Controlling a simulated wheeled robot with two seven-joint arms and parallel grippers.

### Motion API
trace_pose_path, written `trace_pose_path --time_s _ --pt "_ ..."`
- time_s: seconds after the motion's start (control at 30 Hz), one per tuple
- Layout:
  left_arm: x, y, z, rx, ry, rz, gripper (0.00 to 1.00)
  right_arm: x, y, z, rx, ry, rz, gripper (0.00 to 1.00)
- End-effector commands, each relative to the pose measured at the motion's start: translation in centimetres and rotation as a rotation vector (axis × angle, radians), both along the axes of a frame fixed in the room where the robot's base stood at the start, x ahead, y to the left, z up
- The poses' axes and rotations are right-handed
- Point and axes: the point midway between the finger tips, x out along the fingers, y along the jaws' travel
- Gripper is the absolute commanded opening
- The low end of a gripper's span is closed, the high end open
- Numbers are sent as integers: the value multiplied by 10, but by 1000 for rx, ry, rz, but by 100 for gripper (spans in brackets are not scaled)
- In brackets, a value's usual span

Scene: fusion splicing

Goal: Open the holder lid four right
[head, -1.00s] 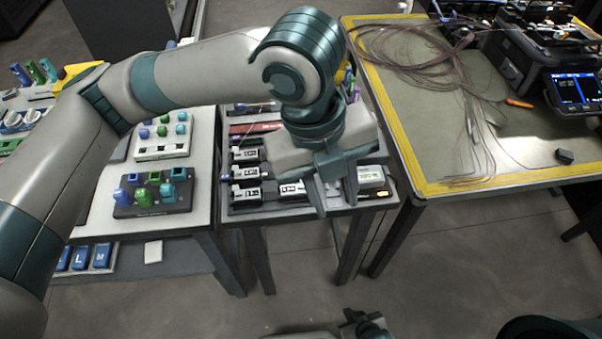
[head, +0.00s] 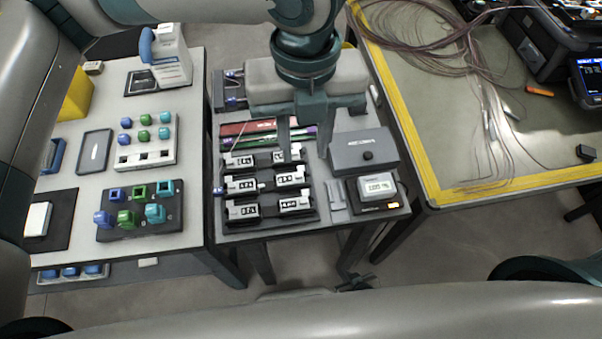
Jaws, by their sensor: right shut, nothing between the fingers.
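Three rows of black-and-white fibre holders sit on the middle table, with a back row (head: 239,162), a middle row (head: 241,186) and a front row (head: 243,211). Each row has a left and a right labelled block; the labels are too small to read surely. My right gripper (head: 352,284) is low, in front of the table, small and dark, away from the holders.
A yellow-edged table (head: 478,185) with loose fibres is at right. Coloured pieces (head: 140,220) stand on the left table.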

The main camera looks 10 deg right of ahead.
Motion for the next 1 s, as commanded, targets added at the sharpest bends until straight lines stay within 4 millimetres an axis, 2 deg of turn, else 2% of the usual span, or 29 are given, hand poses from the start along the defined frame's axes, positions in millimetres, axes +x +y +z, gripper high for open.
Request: trace_pose_path --time_s 0.57,0.77,1.0 --pt "0 0 -5 1 0 0 31 0 0 0 0 -1 0 0" --pt "-1 1 -24 2 3 0 31 0 1 1 1 -3 1 0" --pt "-1 1 -63 3 4 1 31 0 1 2 3 -13 3 0"
